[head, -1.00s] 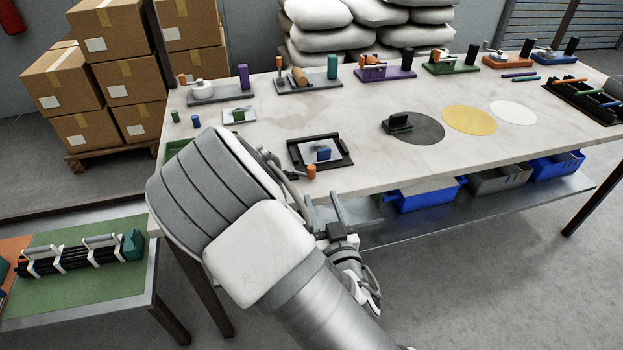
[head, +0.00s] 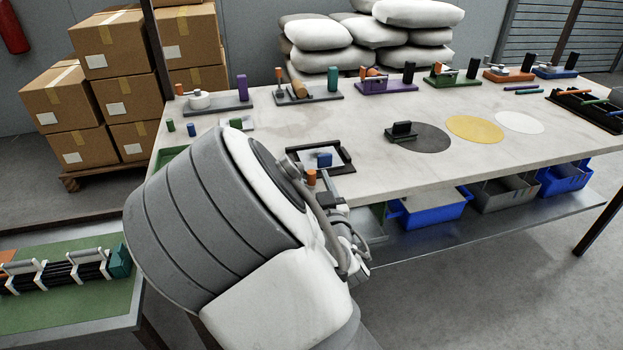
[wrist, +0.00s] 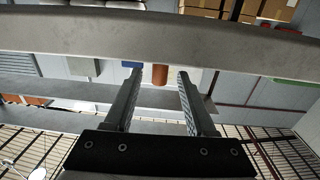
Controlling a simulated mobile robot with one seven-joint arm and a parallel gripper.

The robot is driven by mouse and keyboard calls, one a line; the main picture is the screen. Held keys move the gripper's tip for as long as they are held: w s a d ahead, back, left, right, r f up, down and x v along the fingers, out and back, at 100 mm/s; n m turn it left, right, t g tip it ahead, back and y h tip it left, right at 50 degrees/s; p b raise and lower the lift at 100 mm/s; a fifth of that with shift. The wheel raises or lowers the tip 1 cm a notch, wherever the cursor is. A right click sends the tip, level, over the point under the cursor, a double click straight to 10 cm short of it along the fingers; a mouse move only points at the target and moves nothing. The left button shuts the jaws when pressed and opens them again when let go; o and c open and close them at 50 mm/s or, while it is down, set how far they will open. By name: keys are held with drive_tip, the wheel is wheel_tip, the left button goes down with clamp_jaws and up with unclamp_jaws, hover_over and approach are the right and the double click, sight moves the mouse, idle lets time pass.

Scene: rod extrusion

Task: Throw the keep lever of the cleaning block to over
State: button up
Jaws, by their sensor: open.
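A black-framed block (head: 349,166) with a pale pad and a blue piece (head: 324,159) sits near the table's front edge; I take it for the cleaning block. An upright orange knob (head: 311,177), apparently the keep lever's grip, stands at its front left corner. My gripper (head: 335,201) is at the table's front edge beside the knob, largely hidden by my arm. In the wrist view my gripper (wrist: 158,90) is open and empty. The orange knob (wrist: 160,74) shows beyond and between the fingertips, with the blue piece (wrist: 132,64) to its left. The lever's base is hidden.
The table's front edge (wrist: 150,32) crosses the wrist view close to the fingers. Fixtures with coloured posts, such as a purple one (head: 385,86), line the back. A black stand (head: 401,131) and coloured discs (head: 475,128) lie to the right.

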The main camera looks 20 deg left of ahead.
drive_tip(key=shift+x, duration=1.1)
clamp_jaws()
